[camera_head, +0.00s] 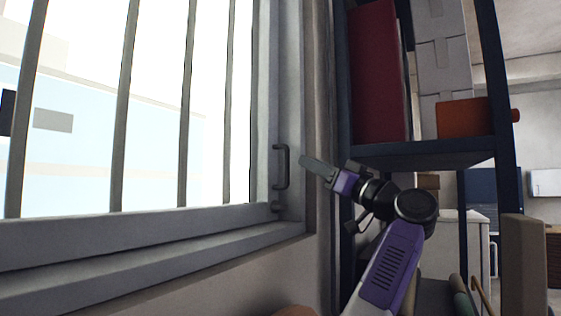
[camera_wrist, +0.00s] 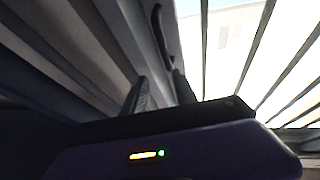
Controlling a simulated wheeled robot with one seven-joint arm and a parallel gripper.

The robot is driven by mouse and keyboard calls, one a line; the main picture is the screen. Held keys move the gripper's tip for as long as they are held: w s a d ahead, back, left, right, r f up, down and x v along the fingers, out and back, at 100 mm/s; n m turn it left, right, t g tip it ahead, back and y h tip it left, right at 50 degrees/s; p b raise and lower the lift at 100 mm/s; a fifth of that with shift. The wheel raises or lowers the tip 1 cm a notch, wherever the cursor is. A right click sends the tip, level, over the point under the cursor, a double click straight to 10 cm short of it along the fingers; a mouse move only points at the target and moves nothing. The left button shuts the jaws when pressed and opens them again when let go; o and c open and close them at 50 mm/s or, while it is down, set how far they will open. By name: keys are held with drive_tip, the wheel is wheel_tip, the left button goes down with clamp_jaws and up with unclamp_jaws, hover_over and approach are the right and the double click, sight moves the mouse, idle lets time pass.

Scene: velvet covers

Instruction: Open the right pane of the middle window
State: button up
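The window (camera_head: 95,226) fills the left of the head view, with a pale grey frame and several vertical bars. A dark handle (camera_head: 283,167) is mounted upright on the frame's right side. My gripper (camera_head: 308,162) is to the right of the handle, at about its height, with its fingers pointing left towards it. In the wrist view my gripper (camera_wrist: 160,78) shows two fingers apart with a gap between them. The handle (camera_wrist: 157,30) appears beyond the fingertips there, with visible space between. Nothing is between the fingers.
A dark blue shelf (camera_head: 425,154) stands close on the right, holding a dark red panel-like item (camera_head: 376,72) and an orange object (camera_head: 463,118). A window sill (camera_head: 150,260) runs below the frame. Wall lies between the window and shelf.

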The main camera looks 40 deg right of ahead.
drive_tip(key=a+n+y, duration=0.1)
drive_tip(key=a, duration=0.1)
wheel_tip(320, 180, up, 2)
drive_tip(key=p, duration=0.4)
hover_over(287, 186)
drive_tip(key=shift+w+d+n+g, duration=0.25)
drive_tip(key=shift+w+n+g, duration=0.05)
clamp_jaws()
idle(1.0)
